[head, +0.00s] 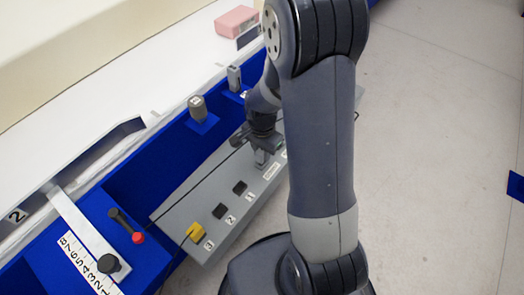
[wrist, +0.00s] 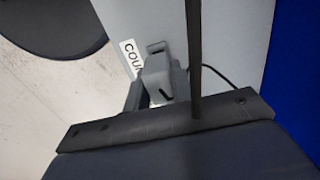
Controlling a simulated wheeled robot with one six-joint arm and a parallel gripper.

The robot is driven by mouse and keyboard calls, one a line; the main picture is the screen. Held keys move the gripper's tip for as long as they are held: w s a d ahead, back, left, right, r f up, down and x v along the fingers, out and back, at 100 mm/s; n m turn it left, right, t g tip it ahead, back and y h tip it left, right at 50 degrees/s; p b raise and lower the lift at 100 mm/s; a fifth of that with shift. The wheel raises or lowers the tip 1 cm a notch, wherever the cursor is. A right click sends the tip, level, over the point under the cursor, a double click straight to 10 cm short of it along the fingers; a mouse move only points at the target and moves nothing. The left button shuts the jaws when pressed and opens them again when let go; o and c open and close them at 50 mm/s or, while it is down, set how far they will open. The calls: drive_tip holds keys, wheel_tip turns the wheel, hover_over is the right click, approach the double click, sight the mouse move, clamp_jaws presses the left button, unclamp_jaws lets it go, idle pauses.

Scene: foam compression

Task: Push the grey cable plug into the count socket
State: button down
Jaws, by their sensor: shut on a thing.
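The grey plug (wrist: 157,78) is between the fingers of my gripper (wrist: 160,92), which is shut on it. In the head view the grey plug (head: 261,157) shows below my gripper (head: 262,143), low over the grey panel (head: 180,215). The COUNT label (wrist: 130,58) is right beside the plug in the wrist view, partly covered by it. The label also shows in the head view (head: 271,172). The count socket itself is hidden behind the plug and gripper. I cannot tell whether the plug is in it or just above it.
A yellow plug (head: 195,233) sits at socket 3, with black sockets (head: 219,211) beside it. A red-knobbed lever (head: 138,238) and number scale (head: 85,262) are at left. A cable (wrist: 215,77) runs right.

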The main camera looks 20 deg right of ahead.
drive_tip(key=shift+f+b, duration=0.6)
drive_tip(key=shift+f, duration=0.25)
drive_tip(key=c, duration=1.1)
unclamp_jaws()
drive_tip(key=shift+c, duration=0.2)
drive_tip(key=shift+r, duration=0.1)
drive_tip(key=shift+r+p, duration=2.45)
drive_tip(key=shift+r, duration=0.5)
wheel_tip(320, 180, up, 11)
drive_tip(key=p, duration=0.2)
drive_tip(key=shift+f, duration=0.2)
